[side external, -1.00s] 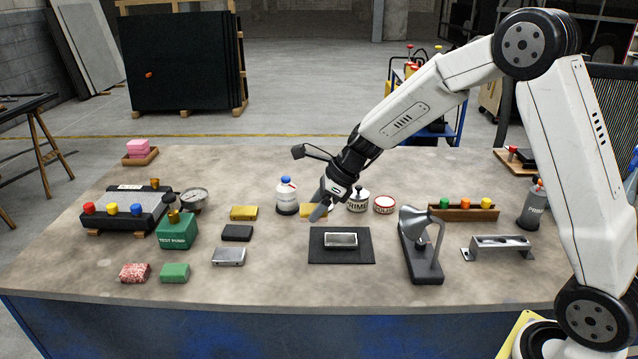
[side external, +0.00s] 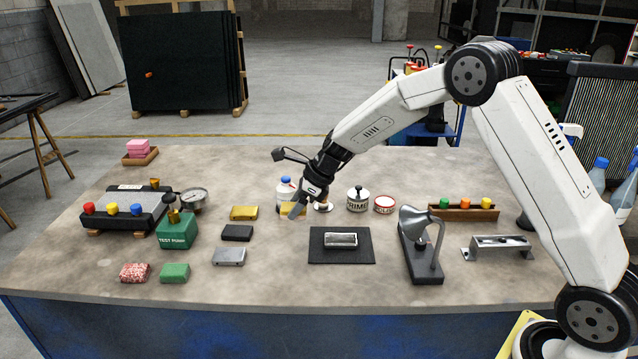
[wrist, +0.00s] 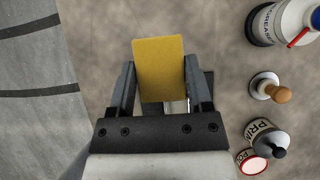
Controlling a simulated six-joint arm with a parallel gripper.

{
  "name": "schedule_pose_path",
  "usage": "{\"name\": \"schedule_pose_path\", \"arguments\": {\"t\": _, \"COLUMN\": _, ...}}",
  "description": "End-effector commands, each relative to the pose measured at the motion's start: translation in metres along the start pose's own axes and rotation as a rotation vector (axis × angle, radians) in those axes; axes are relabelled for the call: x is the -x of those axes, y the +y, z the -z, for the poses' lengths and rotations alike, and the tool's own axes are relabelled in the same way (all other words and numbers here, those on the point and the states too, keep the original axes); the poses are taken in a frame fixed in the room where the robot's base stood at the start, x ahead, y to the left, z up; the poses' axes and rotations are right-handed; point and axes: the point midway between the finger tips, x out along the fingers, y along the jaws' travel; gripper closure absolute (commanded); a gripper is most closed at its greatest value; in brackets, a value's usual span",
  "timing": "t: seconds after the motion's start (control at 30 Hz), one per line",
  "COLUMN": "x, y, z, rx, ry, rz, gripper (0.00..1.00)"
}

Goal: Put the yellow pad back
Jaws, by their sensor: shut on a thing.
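My gripper (side external: 298,205) is shut on a yellow pad (side external: 291,209) and holds it in front of the white bottle. In the wrist view the held yellow pad (wrist: 158,62) sits between the two fingers of my gripper (wrist: 160,75), its broad face showing. A second yellow pad (side external: 244,213) lies on the bench to the left. A silver-and-white block (side external: 341,240) rests on the black mat (side external: 357,257). The height of the held pad above the bench is hard to tell.
The blue-capped white bottle (side external: 284,190), a wooden-knobbed tool (wrist: 268,88) and two tins (side external: 358,200) (side external: 384,204) stand close by. Black (side external: 237,233), grey (side external: 229,256), green (side external: 175,273) and speckled red (side external: 135,273) pads lie left.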

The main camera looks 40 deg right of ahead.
Motion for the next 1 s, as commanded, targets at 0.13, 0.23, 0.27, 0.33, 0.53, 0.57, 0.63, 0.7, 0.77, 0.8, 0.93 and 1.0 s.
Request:
{"name": "schedule_pose_path", "arguments": {"t": 0.13, "x": -0.014, "y": -0.012, "z": -0.006, "rx": 0.001, "ry": 0.0, "rz": 0.0, "gripper": 0.82}}
{"name": "schedule_pose_path", "arguments": {"t": 0.23, "x": -0.025, "y": -0.018, "z": -0.007, "rx": -0.001, "ry": 0.001, "rz": -0.002, "gripper": 0.82}}
{"name": "schedule_pose_path", "arguments": {"t": 0.27, "x": -0.028, "y": -0.02, "z": -0.007, "rx": 0.0, "ry": 0.001, "rz": -0.001, "gripper": 0.82}}
{"name": "schedule_pose_path", "arguments": {"t": 0.33, "x": -0.036, "y": -0.024, "z": -0.007, "rx": 0.0, "ry": 0.001, "rz": -0.001, "gripper": 0.82}}
{"name": "schedule_pose_path", "arguments": {"t": 0.53, "x": -0.059, "y": -0.036, "z": -0.006, "rx": 0.001, "ry": 0.001, "rz": -0.001, "gripper": 0.82}}
{"name": "schedule_pose_path", "arguments": {"t": 0.57, "x": -0.062, "y": -0.037, "z": -0.006, "rx": 0.002, "ry": 0.001, "rz": -0.001, "gripper": 0.82}}
{"name": "schedule_pose_path", "arguments": {"t": 0.63, "x": -0.068, "y": -0.041, "z": -0.006, "rx": 0.002, "ry": 0.001, "rz": 0.0, "gripper": 0.82}}
{"name": "schedule_pose_path", "arguments": {"t": 0.7, "x": -0.073, "y": -0.043, "z": -0.005, "rx": 0.001, "ry": 0.001, "rz": -0.001, "gripper": 0.82}}
{"name": "schedule_pose_path", "arguments": {"t": 0.77, "x": -0.075, "y": -0.044, "z": -0.006, "rx": 0.001, "ry": 0.0, "rz": 0.0, "gripper": 0.82}}
{"name": "schedule_pose_path", "arguments": {"t": 0.8, "x": -0.076, "y": -0.045, "z": -0.006, "rx": 0.001, "ry": 0.0, "rz": -0.001, "gripper": 0.82}}
{"name": "schedule_pose_path", "arguments": {"t": 0.93, "x": -0.078, "y": -0.046, "z": -0.006, "rx": 0.001, "ry": 0.0, "rz": 0.0, "gripper": 0.82}}
{"name": "schedule_pose_path", "arguments": {"t": 1.0, "x": -0.078, "y": -0.046, "z": -0.006, "rx": 0.001, "ry": 0.0, "rz": 0.0, "gripper": 0.82}}
